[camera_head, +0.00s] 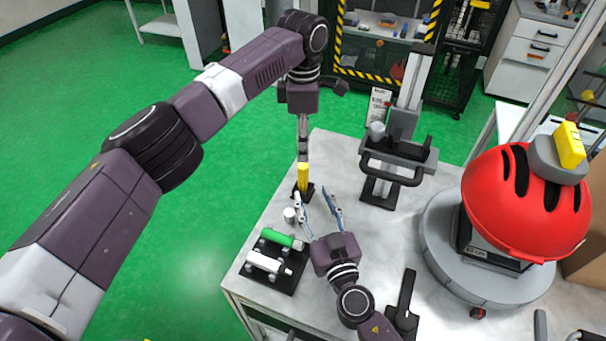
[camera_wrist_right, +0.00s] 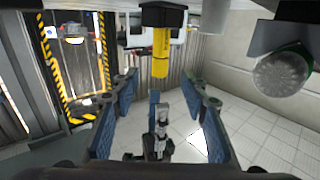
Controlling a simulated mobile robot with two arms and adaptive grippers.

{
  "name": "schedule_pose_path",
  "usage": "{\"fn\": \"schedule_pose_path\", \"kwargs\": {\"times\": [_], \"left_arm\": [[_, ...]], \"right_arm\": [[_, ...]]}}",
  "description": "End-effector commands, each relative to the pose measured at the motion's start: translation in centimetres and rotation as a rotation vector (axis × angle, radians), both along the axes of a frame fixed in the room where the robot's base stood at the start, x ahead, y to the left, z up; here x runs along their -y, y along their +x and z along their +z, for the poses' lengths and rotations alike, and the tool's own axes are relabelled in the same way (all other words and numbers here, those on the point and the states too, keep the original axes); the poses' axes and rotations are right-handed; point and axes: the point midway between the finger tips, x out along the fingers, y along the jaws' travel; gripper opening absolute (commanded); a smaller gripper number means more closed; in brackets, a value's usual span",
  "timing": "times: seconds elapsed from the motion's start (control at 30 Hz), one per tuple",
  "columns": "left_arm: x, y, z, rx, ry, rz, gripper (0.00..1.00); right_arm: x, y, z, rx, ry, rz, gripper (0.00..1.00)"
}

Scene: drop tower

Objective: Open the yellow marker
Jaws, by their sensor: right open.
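The yellow marker (camera_head: 303,176) stands upright in a small black stand (camera_head: 303,194) near the table's left edge. The right wrist view, which looks upside down, shows the yellow marker (camera_wrist_right: 160,57) between and beyond the fingers. My right gripper (camera_head: 316,207) is open and empty, with one finger on either side of the marker's line and its blue pads (camera_wrist_right: 156,122) apart. My left gripper (camera_head: 303,152) points down from above, just over the marker's top. Its fingers are seen edge-on, so their opening and any contact are unclear.
A black rack (camera_head: 290,284) holds a green marker (camera_head: 276,238) and a white marker (camera_head: 263,262) to the left of my right gripper. A small white cylinder (camera_head: 289,214) stands close by. A grey press-like device (camera_head: 398,155) and a red dome (camera_head: 515,205) occupy the right side.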

Motion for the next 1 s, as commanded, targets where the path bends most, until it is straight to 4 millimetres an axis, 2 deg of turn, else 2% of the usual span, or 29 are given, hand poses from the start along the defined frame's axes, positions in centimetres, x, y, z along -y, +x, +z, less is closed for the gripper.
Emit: {"fn": "schedule_pose_path", "kwargs": {"times": [0.17,0.53,0.7,0.97,1.0], "left_arm": [[0.0,0.0,0.0,0.000,0.000,0.000,0.34],[0.0,0.0,0.0,0.000,0.000,0.000,0.34],[0.0,0.0,0.0,0.000,0.000,0.000,0.34],[0.0,0.0,0.0,0.000,0.000,0.000,0.34],[0.0,0.0,0.0,0.000,0.000,0.000,0.34]], "right_arm": [[-0.4,1.5,0.1,0.002,0.002,-0.002,0.41],[-1.8,6.6,0.1,0.001,-0.001,-0.001,0.41],[-2.1,7.4,0.0,0.000,0.001,-0.001,0.41],[-2.1,7.5,0.0,0.000,0.001,0.000,0.41],[-2.1,7.5,0.0,0.000,0.001,0.000,0.36]]}}
